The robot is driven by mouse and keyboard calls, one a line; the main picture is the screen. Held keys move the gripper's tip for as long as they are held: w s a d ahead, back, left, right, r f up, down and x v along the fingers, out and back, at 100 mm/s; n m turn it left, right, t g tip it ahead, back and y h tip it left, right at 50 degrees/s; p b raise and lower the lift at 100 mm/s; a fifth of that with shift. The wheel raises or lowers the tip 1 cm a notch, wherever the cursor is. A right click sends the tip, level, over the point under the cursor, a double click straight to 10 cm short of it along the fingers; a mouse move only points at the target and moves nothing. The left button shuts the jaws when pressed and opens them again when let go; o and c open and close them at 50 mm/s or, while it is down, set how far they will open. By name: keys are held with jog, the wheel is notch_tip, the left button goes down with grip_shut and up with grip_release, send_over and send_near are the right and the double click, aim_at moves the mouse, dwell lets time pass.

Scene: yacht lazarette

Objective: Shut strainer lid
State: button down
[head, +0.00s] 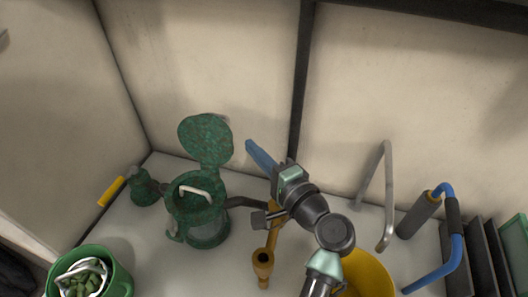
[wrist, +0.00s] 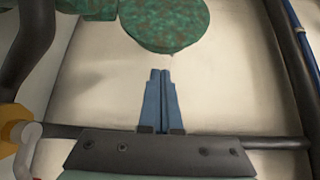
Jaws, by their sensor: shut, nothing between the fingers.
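The strainer (head: 208,226) is a green, mottled pot with a glassy lower body, standing on the floor left of my arm. Its round green lid (head: 206,139) stands up open at the back, above the pot. A pale handle (head: 195,190) shows at the pot's open top. My gripper (head: 249,146) has blue fingers, shut and empty, just right of the lid and apart from it. In the wrist view the lid (wrist: 163,22) is at the top, beyond the closed fingertips (wrist: 160,73). Part of the green pot (wrist: 88,8) shows at the upper left.
A green bucket (head: 119,276) with filled contents is at the front left. A yellow-handled green valve (head: 144,187) sits left of the strainer. A brass fitting (head: 263,262) and a yellow bucket (head: 371,272) stand near my arm. A bent grey pipe (head: 386,190) and blue-handled pump (head: 457,250) are right.

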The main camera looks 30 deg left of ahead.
aim_at(212, 132)
jog(key=x, duration=0.5)
jog(key=shift+w+a, duration=0.15)
jog(key=shift+a, duration=0.05)
jog(key=shift+f+b, duration=0.1)
jog(key=shift+b, duration=0.6)
